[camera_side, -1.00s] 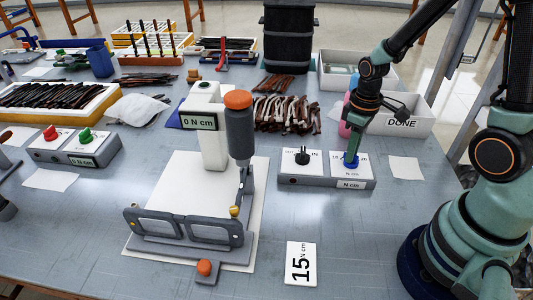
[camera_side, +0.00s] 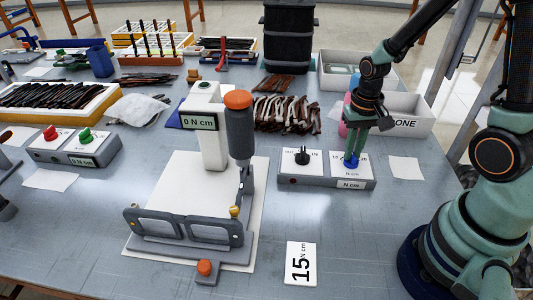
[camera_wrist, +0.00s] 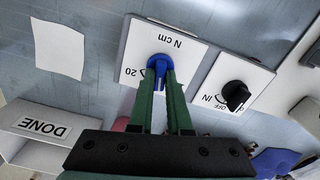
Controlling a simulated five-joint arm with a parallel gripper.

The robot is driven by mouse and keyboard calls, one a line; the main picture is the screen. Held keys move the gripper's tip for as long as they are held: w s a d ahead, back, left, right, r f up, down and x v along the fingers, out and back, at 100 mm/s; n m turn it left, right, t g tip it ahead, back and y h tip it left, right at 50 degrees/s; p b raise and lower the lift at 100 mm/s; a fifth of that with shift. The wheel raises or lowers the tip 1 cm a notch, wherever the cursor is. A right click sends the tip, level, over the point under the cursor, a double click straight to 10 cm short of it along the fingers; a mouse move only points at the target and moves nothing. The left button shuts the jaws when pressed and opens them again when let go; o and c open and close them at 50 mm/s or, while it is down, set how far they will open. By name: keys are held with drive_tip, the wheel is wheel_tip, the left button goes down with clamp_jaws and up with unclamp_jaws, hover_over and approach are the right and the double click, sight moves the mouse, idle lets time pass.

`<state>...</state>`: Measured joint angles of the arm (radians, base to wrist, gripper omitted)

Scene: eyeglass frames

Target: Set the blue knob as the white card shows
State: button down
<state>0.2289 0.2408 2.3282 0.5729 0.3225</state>
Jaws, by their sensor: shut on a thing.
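The blue knob (camera_side: 351,161) sits on the N cm panel (camera_side: 350,184) of a grey control box. In the wrist view the blue knob (camera_wrist: 159,64) is between the two green fingers of my gripper (camera_wrist: 160,76), which points down and is shut on it. A "20" mark shows beside the knob; the other marks are partly hidden by the fingers. The white card (camera_side: 301,264) reads "15 N cm" and lies on the table at the front. The screwdriver stand's display (camera_side: 199,122) reads 0 N cm.
A black knob (camera_side: 302,157) marked IN sits on the same box, left of the blue knob. A DONE bin (camera_side: 412,123) stands behind my gripper. The table right of the box is mostly clear.

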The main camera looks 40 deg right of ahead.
sight(353, 154)
drive_tip(key=shift+m, duration=1.1)
drive_tip(key=c, duration=0.9)
unclamp_jaws()
drive_tip(key=shift+o, duration=0.2)
drive_tip(key=shift+r, duration=0.1)
wheel_tip(353, 154, up, 12)
